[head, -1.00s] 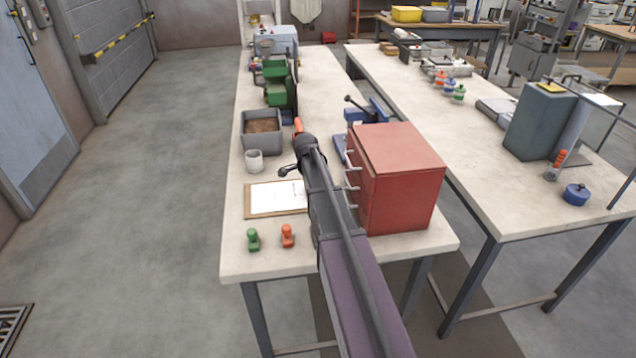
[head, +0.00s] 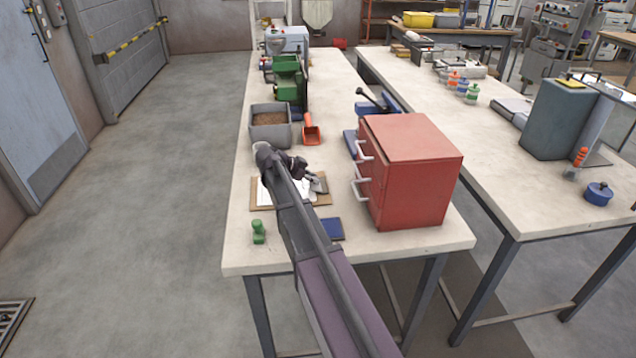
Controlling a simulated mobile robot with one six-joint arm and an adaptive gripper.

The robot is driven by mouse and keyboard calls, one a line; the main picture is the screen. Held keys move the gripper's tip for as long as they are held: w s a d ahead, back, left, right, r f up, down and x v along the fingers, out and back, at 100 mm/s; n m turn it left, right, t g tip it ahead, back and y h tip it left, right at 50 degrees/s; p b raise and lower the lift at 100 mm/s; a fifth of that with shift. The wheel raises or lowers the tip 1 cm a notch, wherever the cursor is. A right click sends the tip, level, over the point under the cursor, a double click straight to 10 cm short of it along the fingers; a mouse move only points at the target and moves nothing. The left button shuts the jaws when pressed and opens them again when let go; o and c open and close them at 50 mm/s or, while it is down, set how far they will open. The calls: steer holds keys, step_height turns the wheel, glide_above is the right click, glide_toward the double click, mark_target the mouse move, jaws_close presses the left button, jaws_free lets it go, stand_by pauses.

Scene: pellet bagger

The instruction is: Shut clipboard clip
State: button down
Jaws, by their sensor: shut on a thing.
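The clipboard (head: 262,203), a brown board with white paper, lies flat near the left edge of the front table. My arm crosses over it and hides much of its middle. My gripper (head: 319,184) is low at the right end of the clipboard, shut on what seems to be its clip. The clip itself is too small and covered to make out, so I cannot tell its angle.
A red drawer cabinet (head: 411,170) with handles stands close to the right. Behind are a grey pellet bin (head: 270,127) and an orange scoop (head: 311,131). A green stamp-like piece (head: 258,231) and a blue flat pad (head: 332,229) lie in front.

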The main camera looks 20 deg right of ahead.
steer(key=shift+s+a+f, duration=0.1)
steer(key=shift+s+f, duration=0.05)
steer(key=shift+s, duration=0.15)
steer(key=shift+c, duration=2.4)
jaws_free()
steer(key=shift+w, duration=0.15)
